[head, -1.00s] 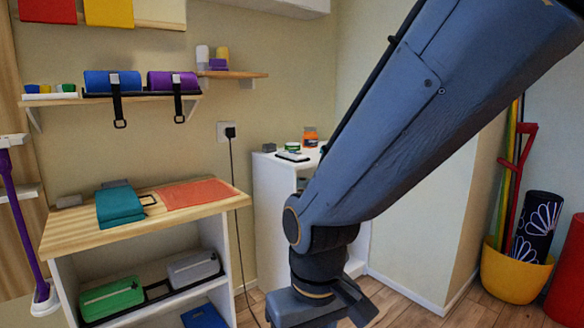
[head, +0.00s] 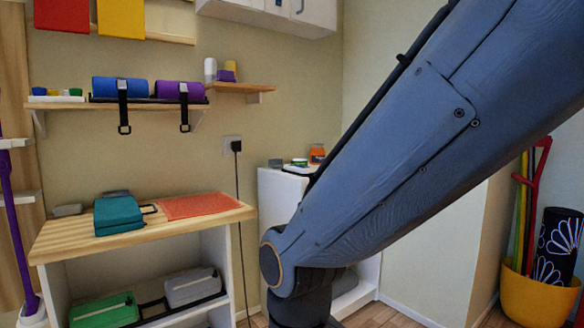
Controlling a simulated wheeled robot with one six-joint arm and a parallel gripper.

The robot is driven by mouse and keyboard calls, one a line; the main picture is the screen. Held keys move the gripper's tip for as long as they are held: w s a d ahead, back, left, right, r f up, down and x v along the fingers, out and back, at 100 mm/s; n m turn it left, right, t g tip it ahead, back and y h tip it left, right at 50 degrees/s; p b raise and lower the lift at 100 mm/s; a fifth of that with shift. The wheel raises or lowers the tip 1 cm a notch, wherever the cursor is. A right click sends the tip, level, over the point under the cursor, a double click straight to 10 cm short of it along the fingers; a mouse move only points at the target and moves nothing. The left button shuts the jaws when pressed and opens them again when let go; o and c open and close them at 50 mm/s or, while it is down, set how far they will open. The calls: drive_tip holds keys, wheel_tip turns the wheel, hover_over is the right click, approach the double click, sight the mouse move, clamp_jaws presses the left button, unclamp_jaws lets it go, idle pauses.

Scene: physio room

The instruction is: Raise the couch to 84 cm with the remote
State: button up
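No treatment couch shows in the head view, and I cannot make out a remote. My arm crosses the right half of the picture. My gripper is outside the present picture, below its bottom edge, so its fingers cannot be seen.
A wooden-topped shelf unit (head: 70,240) holds a teal case (head: 118,214) and an orange mat (head: 197,206). Green (head: 103,310) and grey (head: 192,287) cases sit below. A white cabinet (head: 280,200) stands behind my arm. A yellow tub (head: 538,302) is at right.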

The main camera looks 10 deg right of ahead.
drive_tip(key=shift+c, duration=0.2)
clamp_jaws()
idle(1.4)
